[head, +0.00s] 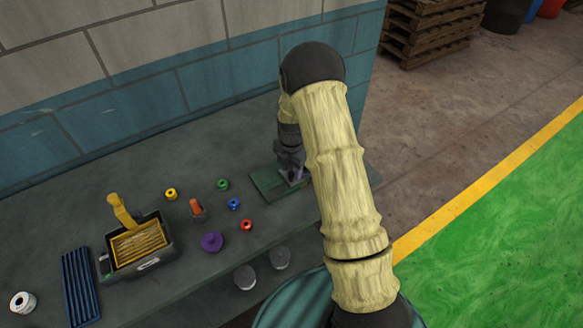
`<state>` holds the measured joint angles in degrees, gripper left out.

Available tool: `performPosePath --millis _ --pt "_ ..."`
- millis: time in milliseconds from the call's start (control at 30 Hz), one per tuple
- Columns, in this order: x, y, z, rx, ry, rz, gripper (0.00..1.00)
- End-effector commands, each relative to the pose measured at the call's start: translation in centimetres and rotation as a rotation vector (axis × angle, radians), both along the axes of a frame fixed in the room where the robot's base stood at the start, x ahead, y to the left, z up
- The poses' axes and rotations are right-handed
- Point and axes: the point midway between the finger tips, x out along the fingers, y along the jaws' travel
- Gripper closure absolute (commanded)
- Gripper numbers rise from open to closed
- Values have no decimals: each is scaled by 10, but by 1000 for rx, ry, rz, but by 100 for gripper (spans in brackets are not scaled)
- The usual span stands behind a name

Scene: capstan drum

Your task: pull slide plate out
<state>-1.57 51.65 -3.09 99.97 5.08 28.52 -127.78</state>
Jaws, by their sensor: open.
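A flat dark green plate (268,184) lies on the grey bench near its right end, beside my arm. I cannot tell for sure whether it is the slide plate or the base of one. My gripper (293,178) points down over the right part of this green plate. It is open, though its fingers are small and dark in this view. A small pale purple-grey part shows at the fingertips; I cannot tell whether they touch it. My arm hides the plate's right side and part of the bench there.
A dark box with a yellow ribbed insert and raised yellow handle (121,210) stands at left, beside a blue ribbed tray (80,286). Several small coloured knobs, an orange-topped piece (196,208) and a purple knob (212,242) stand mid-bench. A wall (130,90) runs behind.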

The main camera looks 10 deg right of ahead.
Motion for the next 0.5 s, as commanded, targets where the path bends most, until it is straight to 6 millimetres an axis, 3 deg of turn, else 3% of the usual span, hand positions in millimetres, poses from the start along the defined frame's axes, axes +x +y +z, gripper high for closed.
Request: performPosePath --millis 367,500 --pt "0 0 -8 0 0 1 57" --pt "0 0 -7 0 0 1 83"
